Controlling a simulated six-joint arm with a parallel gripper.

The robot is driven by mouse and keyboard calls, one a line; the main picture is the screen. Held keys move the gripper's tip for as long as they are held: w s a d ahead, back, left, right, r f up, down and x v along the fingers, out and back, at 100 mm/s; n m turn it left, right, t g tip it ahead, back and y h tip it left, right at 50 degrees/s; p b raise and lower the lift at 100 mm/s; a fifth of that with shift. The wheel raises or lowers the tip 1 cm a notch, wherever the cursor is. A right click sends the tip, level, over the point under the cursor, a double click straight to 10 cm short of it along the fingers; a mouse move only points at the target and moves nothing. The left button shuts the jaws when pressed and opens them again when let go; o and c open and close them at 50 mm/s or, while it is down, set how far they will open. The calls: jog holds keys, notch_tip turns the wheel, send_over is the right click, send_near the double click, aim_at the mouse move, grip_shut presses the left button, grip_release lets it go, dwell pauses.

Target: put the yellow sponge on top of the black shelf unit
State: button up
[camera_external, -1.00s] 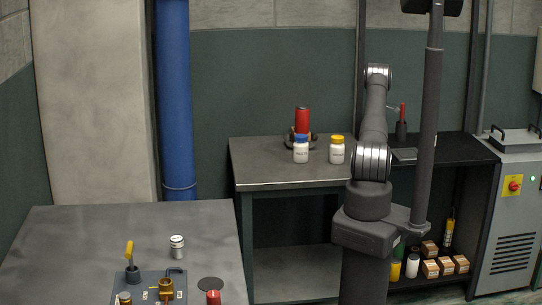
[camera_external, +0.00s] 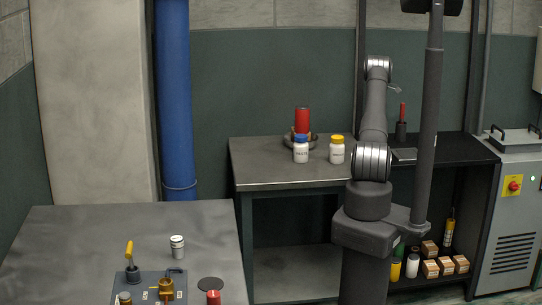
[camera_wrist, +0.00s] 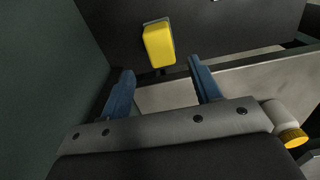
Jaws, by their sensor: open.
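The yellow sponge (camera_wrist: 158,45) shows in the wrist view, above and beyond the fingertips, against a dark surface. It looks backed by a small grey piece; I cannot tell what supports it. My gripper (camera_wrist: 162,78) is open, its two blue fingers apart with nothing between them, and the sponge lies clear of them. The black shelf unit (camera_external: 462,150) stands right of my arm in the external view. Its top holds a dark cup with a red-handled item and a flat grey item. In the external view, the sponge and my fingers cannot be made out.
A white bottle with a yellow cap (camera_external: 337,151), a blue-capped bottle (camera_external: 301,151) and a red cylinder (camera_external: 302,120) stand on the grey workbench (camera_external: 255,174). Small boxes (camera_external: 430,268) and bottles fill the shelf's lower level. A yellow-capped bottle (camera_wrist: 290,135) is near my gripper's right side.

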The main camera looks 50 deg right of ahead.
jog(key=shift+r, duration=1.6)
jog(key=shift+f, duration=0.1)
notch_tip(320, 180, down, 12)
jog(key=shift+f, duration=0.1)
jog(key=shift+r, duration=2)
